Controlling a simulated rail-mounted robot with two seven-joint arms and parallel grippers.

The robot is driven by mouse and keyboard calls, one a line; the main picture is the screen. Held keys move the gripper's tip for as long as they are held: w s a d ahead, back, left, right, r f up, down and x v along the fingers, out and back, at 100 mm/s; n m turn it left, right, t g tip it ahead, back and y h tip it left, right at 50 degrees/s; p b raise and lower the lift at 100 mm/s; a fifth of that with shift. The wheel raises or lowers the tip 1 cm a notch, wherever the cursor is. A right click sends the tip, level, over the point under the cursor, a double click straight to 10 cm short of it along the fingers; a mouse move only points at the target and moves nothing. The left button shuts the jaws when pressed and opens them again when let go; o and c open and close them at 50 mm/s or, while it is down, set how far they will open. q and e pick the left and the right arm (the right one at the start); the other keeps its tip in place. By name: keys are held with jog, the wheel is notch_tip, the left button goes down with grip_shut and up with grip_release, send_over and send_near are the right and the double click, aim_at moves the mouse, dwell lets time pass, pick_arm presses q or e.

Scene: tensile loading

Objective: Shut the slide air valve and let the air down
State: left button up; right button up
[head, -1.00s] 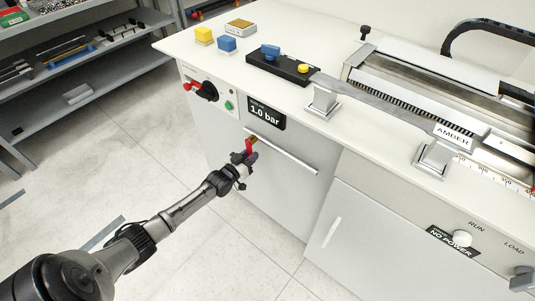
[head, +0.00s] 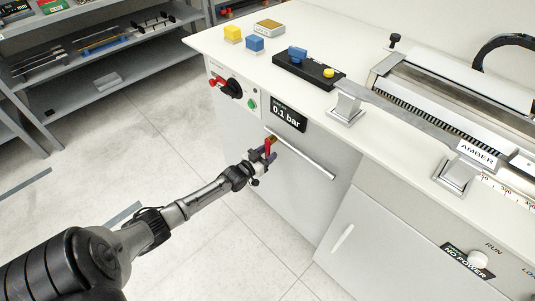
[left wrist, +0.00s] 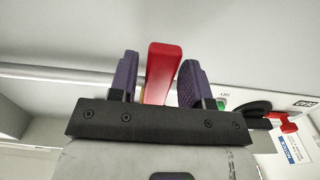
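The red valve lever (head: 267,146) stands out from the cabinet front, just below the pressure display (head: 288,115), which reads 0.1 bar. My left gripper (head: 263,155) is at the lever. In the left wrist view the lever (left wrist: 161,72) stands between the two purple fingers of my left gripper (left wrist: 158,80). The valve body is mostly hidden behind the lever and fingers. My right gripper is not in view.
A pale bar handle (head: 303,157) runs along the cabinet front, right beside the lever. A red-handled black rotary switch (head: 231,87) and a green button (head: 252,103) are up and left. The bench top (head: 215,42) overhangs above. Open floor lies left.

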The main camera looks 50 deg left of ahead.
pick_arm(q)
jog(key=shift+o, duration=0.5)
jog(key=shift+s, duration=0.35)
jog(key=s+d+p, duration=0.1)
jog(key=s+p, duration=0.4)
jog(key=s, duration=0.8)
jog(key=shift+d, duration=0.4)
